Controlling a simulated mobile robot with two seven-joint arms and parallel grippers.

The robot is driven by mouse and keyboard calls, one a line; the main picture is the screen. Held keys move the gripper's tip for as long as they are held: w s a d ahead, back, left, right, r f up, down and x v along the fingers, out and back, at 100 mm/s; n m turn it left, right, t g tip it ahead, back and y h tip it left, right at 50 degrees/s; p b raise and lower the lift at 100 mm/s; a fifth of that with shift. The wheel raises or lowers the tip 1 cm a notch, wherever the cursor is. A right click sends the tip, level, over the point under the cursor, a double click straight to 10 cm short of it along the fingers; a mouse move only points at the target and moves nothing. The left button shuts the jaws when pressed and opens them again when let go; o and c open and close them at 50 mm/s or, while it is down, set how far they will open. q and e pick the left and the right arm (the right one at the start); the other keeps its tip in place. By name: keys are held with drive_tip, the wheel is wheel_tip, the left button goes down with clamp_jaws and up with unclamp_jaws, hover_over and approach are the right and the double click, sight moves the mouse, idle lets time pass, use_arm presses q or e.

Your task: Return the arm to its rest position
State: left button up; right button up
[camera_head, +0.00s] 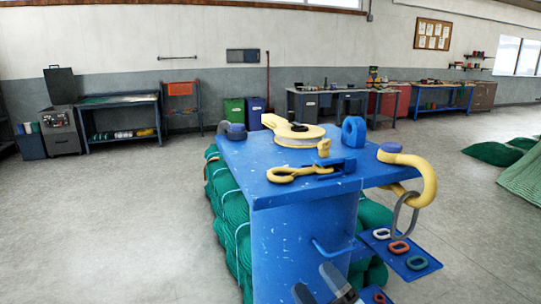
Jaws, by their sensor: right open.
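My right gripper (315,281) shows at the bottom middle of the head view, in front of the blue pedestal (290,240). Its two dark grey fingers are apart, with nothing seen between them. The rest of the right arm is mostly below the frame. My left gripper is not in view.
A blue rack (385,246) with coloured rings sits low right. The left floor is clear.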

drive_tip(key=s+d+f+m+g+h, duration=0.1)
drive_tip(key=s+d+f+m+h, duration=0.1)
drive_tip(key=f+m+h, duration=0.3)
drive_tip(key=s+d+f+m+g+h, duration=0.1)
drive_tip(key=s+d+f+m, duration=0.15)
drive_tip(key=f, duration=0.35)
drive_tip(key=s+d+f+m+h, duration=0.1)
drive_tip(key=f+m+h, duration=0.1)
drive_tip(key=f+m, duration=0.3)
drive_tip(key=s+d+f+m+g+h, duration=0.2)
drive_tip(key=s+f+m+g, duration=0.1)
drive_tip(key=s+f, duration=0.45)
drive_tip(key=s+d+f+m+g+h, duration=0.1)
drive_tip(key=s+d+f+m+g, duration=0.2)
drive_tip(key=s+f, duration=0.4)
use_arm(q)
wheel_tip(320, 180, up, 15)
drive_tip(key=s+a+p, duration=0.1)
drive_tip(key=p, duration=1.8)
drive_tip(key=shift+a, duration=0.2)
use_arm(e)
wheel_tip(320, 180, up, 15)
drive_tip(key=shift+w+d+h, duration=0.3)
drive_tip(key=shift+w+d, duration=0.1)
drive_tip(key=shift+d, duration=0.05)
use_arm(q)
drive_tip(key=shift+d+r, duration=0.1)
